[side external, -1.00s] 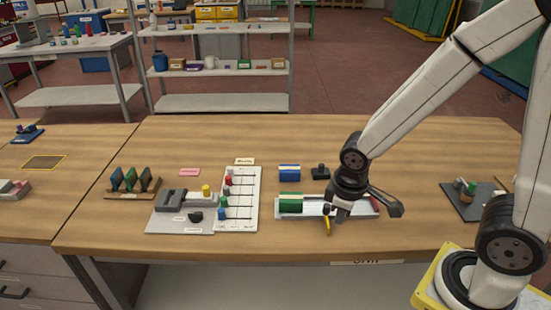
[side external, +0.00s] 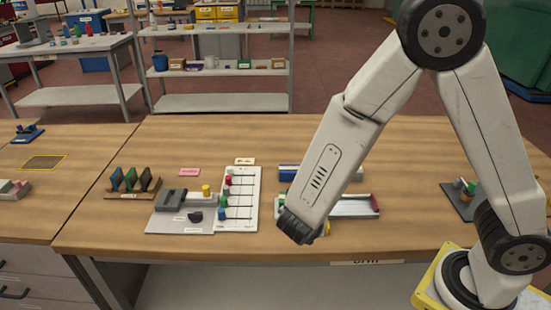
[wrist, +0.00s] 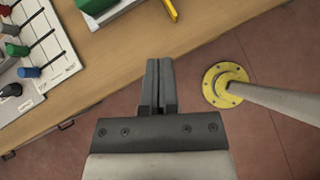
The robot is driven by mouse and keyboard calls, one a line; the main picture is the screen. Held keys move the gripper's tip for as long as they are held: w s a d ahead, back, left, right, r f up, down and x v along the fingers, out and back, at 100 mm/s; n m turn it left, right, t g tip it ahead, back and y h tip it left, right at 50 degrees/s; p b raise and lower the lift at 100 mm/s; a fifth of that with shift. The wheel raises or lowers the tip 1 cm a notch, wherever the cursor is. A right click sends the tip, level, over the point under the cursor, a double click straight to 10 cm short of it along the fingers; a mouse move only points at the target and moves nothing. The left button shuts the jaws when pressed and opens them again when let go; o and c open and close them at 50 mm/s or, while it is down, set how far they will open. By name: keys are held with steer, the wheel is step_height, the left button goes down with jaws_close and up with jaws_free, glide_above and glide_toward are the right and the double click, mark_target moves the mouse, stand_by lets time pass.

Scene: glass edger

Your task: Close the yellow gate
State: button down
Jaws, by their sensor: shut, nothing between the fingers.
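The yellow gate (wrist: 171,9) is a thin yellow bar at the top edge of the wrist view, partly cut off. It sticks out from the front of the pale fixture with the green block (wrist: 93,5). In the side external view my arm hides most of the gate; only a speck of yellow shows. The fixture's bed (side external: 356,207) shows to the right of my arm. My gripper (wrist: 159,62) is shut and empty, beyond the table's front edge in the wrist view, apart from the gate. Its fingers are hidden in the side external view.
A white slider board (side external: 241,190) with coloured knobs and a grey unit (side external: 176,222) stand left of the fixture. A blue block (side external: 288,171) lies behind it. A yellow round flange with a pale post (wrist: 222,80) shows right of my gripper. The table's front strip is clear.

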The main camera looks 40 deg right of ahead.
steer(key=shift+d+f, duration=0.1)
steer(key=x, duration=1)
steer(key=shift+w+d, duration=0.25)
steer(key=shift+d, duration=0.35)
steer(key=shift+w+d, duration=0.25)
steer(key=shift+d, duration=0.35)
steer(key=shift+w+d, duration=0.25)
steer(key=shift+d, duration=0.3)
steer(key=w+d, duration=0.5)
steer(key=shift+w+d, duration=0.25)
steer(key=shift+w, duration=0.05)
